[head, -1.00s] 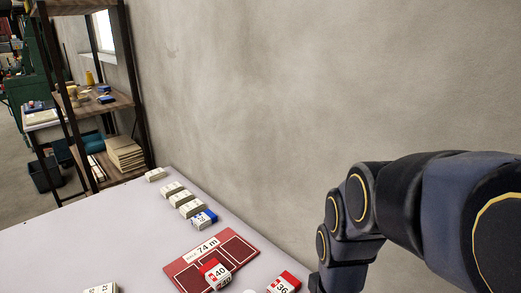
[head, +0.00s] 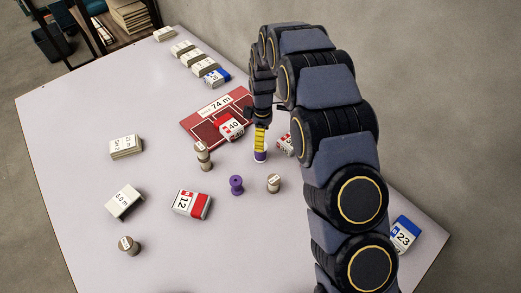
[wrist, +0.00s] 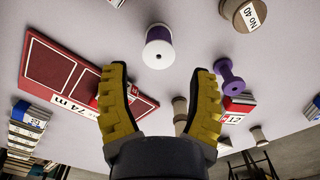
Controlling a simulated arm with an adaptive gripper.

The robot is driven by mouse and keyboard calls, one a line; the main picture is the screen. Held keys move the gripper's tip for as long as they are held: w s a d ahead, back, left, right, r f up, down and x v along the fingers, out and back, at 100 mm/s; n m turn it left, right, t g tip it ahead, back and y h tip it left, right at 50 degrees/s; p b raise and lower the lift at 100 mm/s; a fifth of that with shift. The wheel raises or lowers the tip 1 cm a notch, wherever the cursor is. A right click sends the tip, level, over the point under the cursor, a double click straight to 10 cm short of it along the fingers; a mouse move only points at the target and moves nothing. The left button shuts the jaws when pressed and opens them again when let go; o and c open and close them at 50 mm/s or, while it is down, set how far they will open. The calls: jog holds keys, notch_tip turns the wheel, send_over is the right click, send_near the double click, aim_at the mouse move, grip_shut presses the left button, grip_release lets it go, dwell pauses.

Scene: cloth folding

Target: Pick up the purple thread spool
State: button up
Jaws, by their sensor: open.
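A spool with purple thread and white ends (head: 260,157) stands on the table just below my gripper (head: 260,138). In the wrist view this spool (wrist: 158,46) is centred just beyond my yellow fingertips, white end toward the camera. My gripper is also in the wrist view (wrist: 160,70), open and empty, with its fingers spread wide. A second, all-purple spool with a narrow waist (head: 236,184) stands to the lower left in the head view. In the wrist view it (wrist: 231,80) is to the right of my right finger.
Beige spools stand nearby (head: 273,183), (head: 204,158), (head: 129,245). A red board (head: 190,128) lies behind with a red-and-white box (head: 231,128) on it. Another such box (head: 191,204) is in front. A blue-and-white box (head: 404,234) sits at the right edge.

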aim_at(260, 157)
notch_tip(260, 157, down, 7)
jog(key=shift+a+f, duration=0.15)
jog(key=c, duration=0.8)
jog(key=shift+c, duration=0.2)
